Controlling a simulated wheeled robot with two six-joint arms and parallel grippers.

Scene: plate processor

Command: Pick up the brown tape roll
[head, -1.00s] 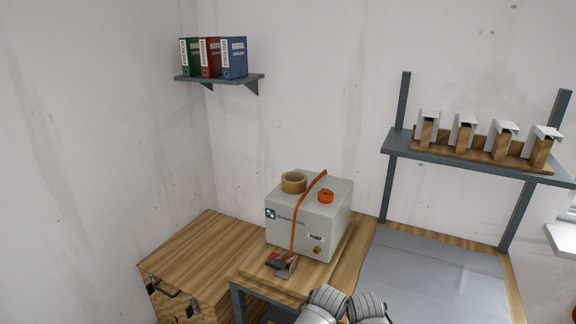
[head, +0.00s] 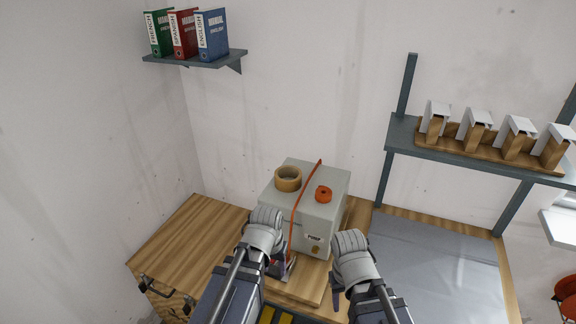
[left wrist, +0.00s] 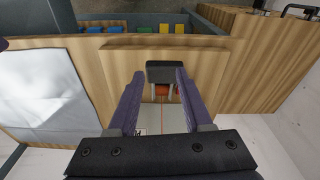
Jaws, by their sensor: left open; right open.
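The brown tape roll (head: 289,185) lies flat on top of the pale grey box (head: 322,217), near its back left corner. My left gripper (head: 279,268) is open and empty, low in front of the box by the red and dark tool (head: 290,262). The roll is behind and above it, apart from it. In the left wrist view the open fingers of my left gripper (left wrist: 160,76) flank the dark end of the tool (left wrist: 163,72); the brown roll does not show there. My right gripper (head: 337,298) is open and empty, lower right of the box.
A smaller orange roll (head: 323,194) sits on the box right of the brown roll, with an orange strap (head: 305,190) between them. A grey mat (head: 440,262) lies clear on the right. Shelves with binders (head: 190,38) and metal-topped blocks (head: 478,125) are on the walls.

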